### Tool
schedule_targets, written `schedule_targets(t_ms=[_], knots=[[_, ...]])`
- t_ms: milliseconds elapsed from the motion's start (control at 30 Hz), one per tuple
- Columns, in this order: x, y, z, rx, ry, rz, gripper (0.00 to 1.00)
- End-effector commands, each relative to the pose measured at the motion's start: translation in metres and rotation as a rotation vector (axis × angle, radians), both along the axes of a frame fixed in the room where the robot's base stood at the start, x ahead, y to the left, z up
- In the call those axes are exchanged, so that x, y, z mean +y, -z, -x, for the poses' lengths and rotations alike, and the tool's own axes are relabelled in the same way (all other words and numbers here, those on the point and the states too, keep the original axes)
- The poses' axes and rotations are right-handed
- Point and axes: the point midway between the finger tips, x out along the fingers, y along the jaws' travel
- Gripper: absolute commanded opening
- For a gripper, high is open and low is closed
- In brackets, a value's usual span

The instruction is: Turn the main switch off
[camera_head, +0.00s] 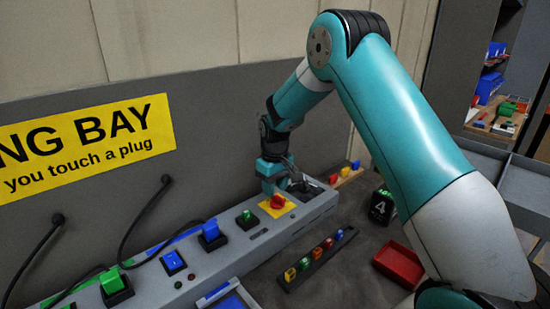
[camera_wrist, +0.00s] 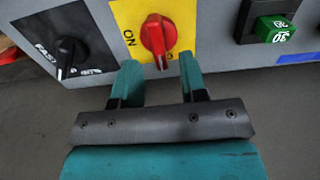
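The main switch is a red rotary knob (camera_head: 277,202) on a yellow plate, set in the grey panel box. In the wrist view the knob (camera_wrist: 158,36) shows a white mark pointing down and slightly right. The word ON stands at its left on the yellow plate (camera_wrist: 126,17); a label at lower right is partly hidden by a finger. My gripper (camera_head: 277,177) is close to the switch. In the wrist view its two teal fingers (camera_wrist: 158,62) are apart, with the knob's lower end appearing between their tips; contact cannot be told.
A black dial marked FAST (camera_wrist: 66,55) and a green block marked 30 (camera_wrist: 276,29) flank the switch. Blue (camera_head: 211,231) and green (camera_head: 113,282) plugs sit along the box. A small coloured rack (camera_head: 316,259) and red tray (camera_head: 399,265) lie in front.

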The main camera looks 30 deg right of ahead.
Motion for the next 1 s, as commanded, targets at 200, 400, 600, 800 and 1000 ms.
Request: schedule_targets(t_ms=[200,400,600,800,1000], knots=[[0.0,-0.055,-0.001,-0.008,0.0,0.0,0.39],[0.0,-0.104,-0.001,-0.007,-0.001,0.001,0.39],[0.0,-0.138,-0.001,-0.005,-0.001,0.0,0.39],[0.0,-0.15,0.0,-0.002,-0.001,0.0,0.39],[0.0,-0.15,0.0,-0.002,-0.001,0.0,0.39]])
